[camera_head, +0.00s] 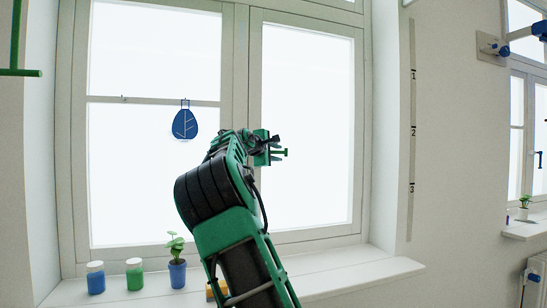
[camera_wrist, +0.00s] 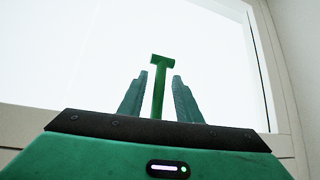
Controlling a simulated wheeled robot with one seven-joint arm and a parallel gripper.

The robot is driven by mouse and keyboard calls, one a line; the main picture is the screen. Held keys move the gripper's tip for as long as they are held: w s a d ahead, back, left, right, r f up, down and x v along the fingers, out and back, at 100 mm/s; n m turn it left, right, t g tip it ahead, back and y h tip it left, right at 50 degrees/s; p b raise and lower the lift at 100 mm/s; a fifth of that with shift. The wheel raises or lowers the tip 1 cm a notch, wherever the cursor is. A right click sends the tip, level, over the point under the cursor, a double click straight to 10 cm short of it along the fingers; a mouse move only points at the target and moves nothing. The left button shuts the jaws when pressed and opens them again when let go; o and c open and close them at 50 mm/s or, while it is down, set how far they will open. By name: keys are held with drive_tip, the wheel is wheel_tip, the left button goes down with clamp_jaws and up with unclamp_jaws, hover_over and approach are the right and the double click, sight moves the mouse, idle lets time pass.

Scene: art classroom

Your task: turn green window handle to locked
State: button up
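The green window handle (camera_wrist: 159,95) shows in the wrist view as a narrow bar with a T-shaped end. It stands between the two fingers of my gripper (camera_wrist: 160,76), with a visible gap on each side. The fingers are open and do not appear to touch it. In the head view my gripper (camera_head: 267,147) is in front of the right pane, close to the middle window frame. The T-shaped end of the handle (camera_head: 285,153) sticks out to the right of the fingers. My gripper and arm hide the handle's base.
Blue (camera_head: 96,283) and green (camera_head: 134,279) jars and a potted plant (camera_head: 177,272) stand on the sill (camera_head: 345,270). A marked strip (camera_head: 412,150) runs down the right wall.

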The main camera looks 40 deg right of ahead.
clamp_jaws()
